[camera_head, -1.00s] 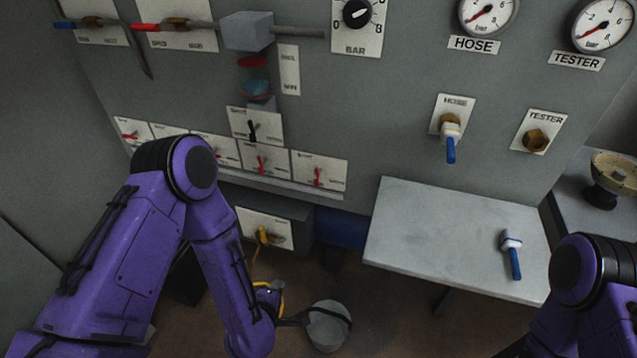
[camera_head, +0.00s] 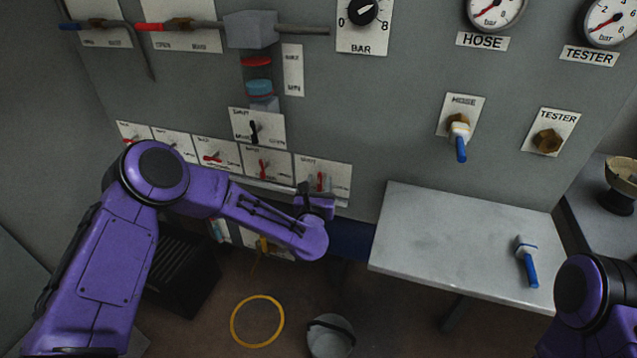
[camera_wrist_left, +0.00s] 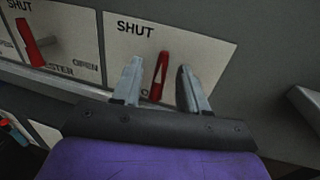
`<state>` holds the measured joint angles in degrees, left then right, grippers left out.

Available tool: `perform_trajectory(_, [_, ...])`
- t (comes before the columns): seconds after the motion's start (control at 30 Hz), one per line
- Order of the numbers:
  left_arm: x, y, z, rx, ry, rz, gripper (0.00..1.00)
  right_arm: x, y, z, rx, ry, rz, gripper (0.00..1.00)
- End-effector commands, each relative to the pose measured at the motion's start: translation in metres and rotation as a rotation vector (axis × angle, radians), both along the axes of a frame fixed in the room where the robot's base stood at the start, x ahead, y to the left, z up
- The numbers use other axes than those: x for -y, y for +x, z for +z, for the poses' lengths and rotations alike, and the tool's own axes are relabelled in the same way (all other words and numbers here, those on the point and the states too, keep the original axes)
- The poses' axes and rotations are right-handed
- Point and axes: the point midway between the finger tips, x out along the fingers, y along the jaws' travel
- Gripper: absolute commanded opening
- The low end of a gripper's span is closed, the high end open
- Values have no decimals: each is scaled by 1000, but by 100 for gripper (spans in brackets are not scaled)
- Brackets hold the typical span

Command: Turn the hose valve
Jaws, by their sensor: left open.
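The rightmost valve plate in the lower row carries a red lever (camera_head: 320,181). In the left wrist view this red lever (camera_wrist_left: 160,76) is near upright, beside the word SHUT; the rest of its label is hidden or unreadable. My left gripper (camera_head: 309,188) is at this plate in the head view. In the wrist view its open fingers (camera_wrist_left: 160,86) stand on either side of the lever, with gaps visible. A HOSE socket (camera_head: 458,122) higher on the panel holds a white and blue plug (camera_head: 460,140). My right gripper is out of view.
Other valve plates with levers (camera_head: 263,167) are left of the gripper. A grey shelf (camera_head: 415,248) juts out to the right, with a loose blue and white plug (camera_head: 527,262) on it. A yellow ring (camera_head: 257,321) and a bucket (camera_head: 330,338) are on the floor.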

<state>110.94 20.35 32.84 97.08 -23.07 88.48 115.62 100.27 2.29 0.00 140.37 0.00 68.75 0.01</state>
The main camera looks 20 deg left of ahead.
Motion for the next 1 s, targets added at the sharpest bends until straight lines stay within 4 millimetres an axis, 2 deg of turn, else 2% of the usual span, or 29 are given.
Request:
perform_trajectory(0.27, [-1,4,0,-1,1,0,43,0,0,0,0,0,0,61])
perform_trajectory(0.33, [0,4,0,-1,1,0,27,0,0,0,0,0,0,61])
perform_trajectory(0.4, [0,4,0,-1,1,-1,4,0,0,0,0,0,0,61])
perform_trajectory(0.43, [0,4,0,-1,1,-1,0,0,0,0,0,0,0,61])
perform_trajectory(0.77, [0,3,-2,-1,27,-1,0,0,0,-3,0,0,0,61])
perform_trajectory(1.0, [2,3,-4,4,146,-2,0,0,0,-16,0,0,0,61])
